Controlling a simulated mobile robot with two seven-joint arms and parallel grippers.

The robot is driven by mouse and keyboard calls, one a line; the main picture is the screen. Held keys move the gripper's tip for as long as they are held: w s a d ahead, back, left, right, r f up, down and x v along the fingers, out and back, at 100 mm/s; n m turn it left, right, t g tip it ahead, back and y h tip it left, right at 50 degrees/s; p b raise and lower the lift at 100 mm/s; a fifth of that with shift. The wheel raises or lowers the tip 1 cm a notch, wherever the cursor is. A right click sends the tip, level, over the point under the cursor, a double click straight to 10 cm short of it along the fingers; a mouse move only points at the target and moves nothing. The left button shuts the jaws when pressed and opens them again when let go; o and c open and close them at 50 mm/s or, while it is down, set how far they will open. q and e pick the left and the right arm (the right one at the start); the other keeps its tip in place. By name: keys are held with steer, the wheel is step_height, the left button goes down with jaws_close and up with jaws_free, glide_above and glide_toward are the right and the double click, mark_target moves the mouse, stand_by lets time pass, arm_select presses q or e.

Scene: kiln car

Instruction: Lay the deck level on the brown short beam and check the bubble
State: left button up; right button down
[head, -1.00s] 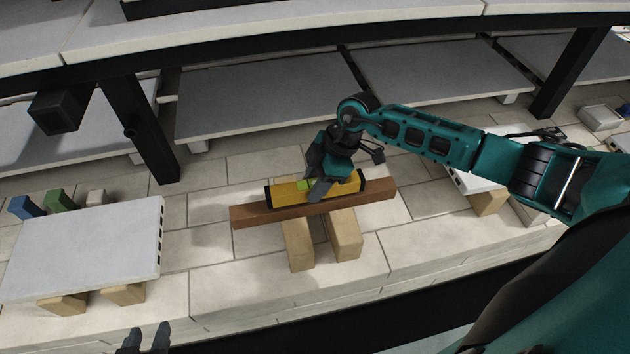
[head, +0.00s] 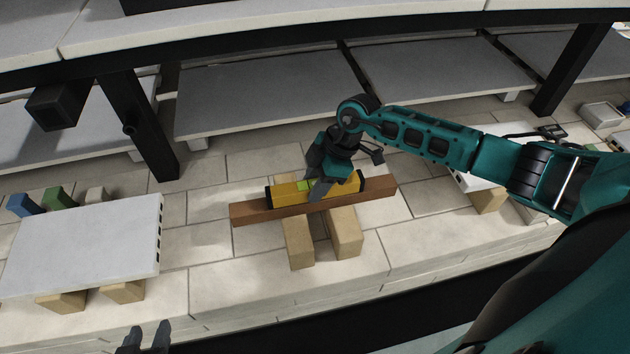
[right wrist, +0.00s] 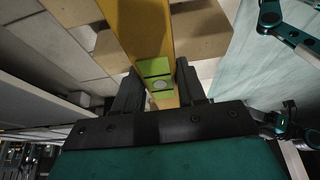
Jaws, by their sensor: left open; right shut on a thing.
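The deck level is a yellow bar with black ends and a green vial window (head: 286,192). It lies along the top of the brown short beam (head: 380,195), which rests across two tan blocks. My right gripper (head: 318,188) is at the middle of the level, its fingers around it. In the right wrist view the level (right wrist: 144,30) runs between the two fingers, and the green window with a pale round bubble (right wrist: 159,85) shows; its exact centring is too small to tell. My left gripper (head: 146,338) is open and empty at the bottom edge, away from the beam.
A white slab (head: 85,245) on tan blocks stands at the left, with blue, green and beige blocks (head: 62,197) behind it. Another slab is at the right, partly behind my arm. A black post (head: 140,125) and grey shelves stand behind. Brick surface around the beam is clear.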

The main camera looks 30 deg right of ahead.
steer(key=c, duration=0.6)
jaws_free()
steer(key=shift+o, duration=0.2)
arm_select(q)
steer(key=shift+a, duration=0.1)
arm_select(e)
steer(key=shift+d+r+p, duration=0.15)
steer(key=shift+r+p, duration=0.25)
steer(key=shift+p+v, duration=1)
steer(key=shift+p, duration=0.05)
steer(key=shift+p+v, duration=1.4)
steer(key=shift+p, duration=0.05)
steer(key=shift+p+v, duration=0.45)
steer(key=shift+v, duration=0.55)
arm_select(q)
steer(key=shift+y, duration=0.3)
steer(key=r, duration=0.5)
steer(key=shift+s+a+r, duration=0.25)
steer(key=shift+r, duration=0.15)
arm_select(e)
steer(key=shift+d+r, duration=0.1)
steer(key=shift+r, duration=0.1)
